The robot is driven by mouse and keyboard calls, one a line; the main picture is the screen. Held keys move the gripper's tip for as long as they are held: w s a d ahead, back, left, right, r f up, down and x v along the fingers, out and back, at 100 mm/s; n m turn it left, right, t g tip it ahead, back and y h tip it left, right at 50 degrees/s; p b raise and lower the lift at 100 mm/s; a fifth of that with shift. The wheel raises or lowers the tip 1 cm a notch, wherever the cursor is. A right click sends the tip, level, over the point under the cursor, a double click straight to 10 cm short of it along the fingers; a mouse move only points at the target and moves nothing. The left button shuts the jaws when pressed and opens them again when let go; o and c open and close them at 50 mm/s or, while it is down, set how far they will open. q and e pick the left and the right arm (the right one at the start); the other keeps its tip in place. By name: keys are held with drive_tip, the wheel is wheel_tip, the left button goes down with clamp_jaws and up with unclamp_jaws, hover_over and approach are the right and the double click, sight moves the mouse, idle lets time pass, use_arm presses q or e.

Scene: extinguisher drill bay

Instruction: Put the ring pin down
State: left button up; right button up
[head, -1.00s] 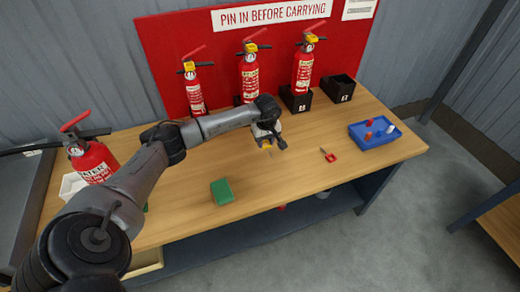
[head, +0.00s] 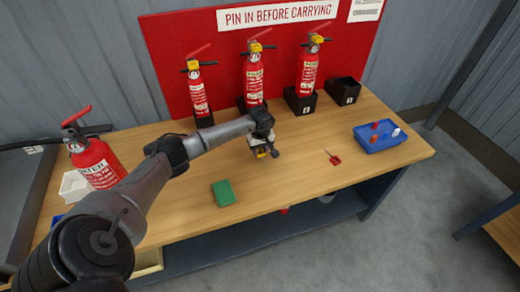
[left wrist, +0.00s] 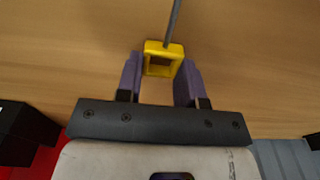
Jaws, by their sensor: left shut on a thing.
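The ring pin (left wrist: 164,47) has a yellow square ring and a thin grey shaft that points away toward the top of the left wrist view. My left gripper (left wrist: 161,78) is shut on the yellow ring, with one purple finger on each side. In the head view my left gripper (head: 264,151) is low over the middle of the wooden bench (head: 290,190), and a bit of the yellow ring shows below it. I cannot tell whether the pin touches the bench. My right gripper is not in view.
A green block (head: 223,193) lies in front, left of my gripper. A red-handled pin (head: 335,160) and a blue tray (head: 378,146) are to the right. Red extinguishers (head: 254,82) stand in black holders behind; another extinguisher (head: 93,160) stands at left. Bare wood surrounds my gripper.

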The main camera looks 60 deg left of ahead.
use_arm(q)
drive_tip(key=shift+f, duration=0.2)
drive_tip(key=o, duration=1)
drive_tip(key=shift+r, duration=0.1)
